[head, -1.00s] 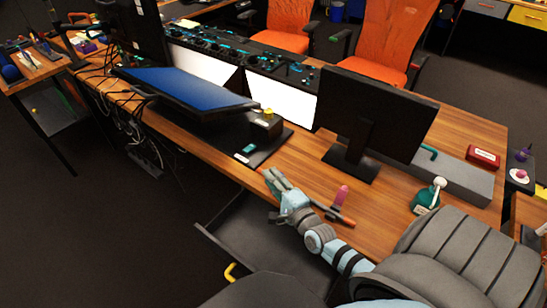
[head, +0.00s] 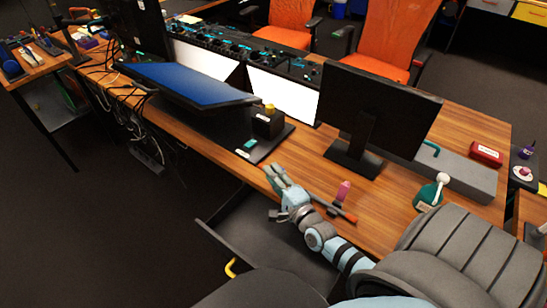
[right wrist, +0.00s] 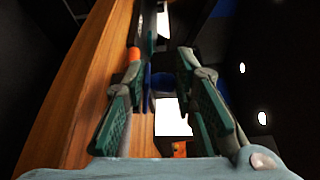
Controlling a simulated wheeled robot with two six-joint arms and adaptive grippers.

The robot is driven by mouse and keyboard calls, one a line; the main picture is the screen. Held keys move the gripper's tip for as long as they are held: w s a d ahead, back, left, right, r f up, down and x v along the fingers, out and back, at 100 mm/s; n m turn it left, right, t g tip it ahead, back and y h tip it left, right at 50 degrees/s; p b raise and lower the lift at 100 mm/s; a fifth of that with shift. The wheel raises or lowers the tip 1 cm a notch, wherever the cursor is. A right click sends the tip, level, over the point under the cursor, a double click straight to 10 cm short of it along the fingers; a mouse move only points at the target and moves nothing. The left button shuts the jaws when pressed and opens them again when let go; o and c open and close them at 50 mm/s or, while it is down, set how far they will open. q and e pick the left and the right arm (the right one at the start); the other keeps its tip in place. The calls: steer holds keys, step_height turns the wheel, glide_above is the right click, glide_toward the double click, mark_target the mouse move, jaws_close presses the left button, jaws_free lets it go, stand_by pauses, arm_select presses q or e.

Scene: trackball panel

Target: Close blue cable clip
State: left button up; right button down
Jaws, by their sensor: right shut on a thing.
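My right gripper (head: 276,175) is at the front edge of the wooden desk (head: 385,200) in the head view. In the right wrist view its two green-grey fingers (right wrist: 160,75) stand apart around a small dark blue piece (right wrist: 162,82), which looks like the blue cable clip. The gripper is shut on it. The clip is too small and dark to tell whether its lid is open or closed. In the head view the clip is hidden by the fingers. My left gripper is not in view.
A small orange thing (right wrist: 134,54) shows beside the left finger in the wrist view. A pink object (head: 343,190), a black monitor (head: 378,110) and a green bottle (head: 428,196) stand on the desk.

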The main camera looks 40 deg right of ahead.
steer(key=shift+s+f, duration=0.15)
steer(key=shift+f, duration=0.3)
stand_by(0.5)
steer(key=c, duration=1.4)
jaws_free()
steer(key=shift+r, duration=0.35)
steer(key=shift+s+f, duration=0.1)
steer(key=shift+s, duration=0.25)
steer(key=shift+s+a+r, duration=0.1)
steer(key=shift+s+a, duration=0.2)
steer(key=shift+s, duration=2.3)
steer(key=shift+s+a+r, duration=0.1)
steer(key=shift+s+a, duration=0.2)
steer(key=shift+s, duration=2.35)
steer(key=shift+s+a+r, duration=0.1)
steer(key=shift+s+a, duration=0.2)
steer(key=shift+s, duration=2.3)
